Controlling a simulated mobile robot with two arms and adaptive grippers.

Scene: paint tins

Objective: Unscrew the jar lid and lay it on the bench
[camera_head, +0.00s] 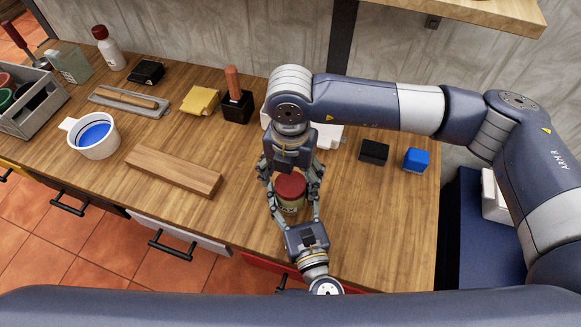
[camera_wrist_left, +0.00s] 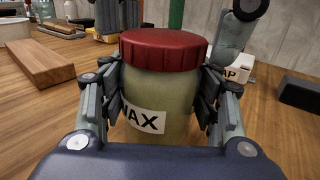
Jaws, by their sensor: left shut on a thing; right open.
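The jar (camera_head: 291,207) stands upright on the wooden bench (camera_head: 390,235) near its front edge. It is a pale yellow-green jar labelled "WAX" in the left wrist view (camera_wrist_left: 160,105). Its red lid (camera_head: 291,186) sits on top of it, also in the left wrist view (camera_wrist_left: 163,47). My left gripper (camera_head: 294,212) is shut on the jar body, one finger on each side, below the lid. My right gripper (camera_head: 290,176) is open and reaches down at the lid from behind; its fingers are on either side, and contact cannot be told.
A wooden plank (camera_head: 172,170) and a white pot of blue paint (camera_head: 93,135) are to the left. A black block (camera_head: 374,151) and a blue block (camera_head: 417,159) are to the right. A white container (camera_head: 328,136) is partly hidden behind my right gripper.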

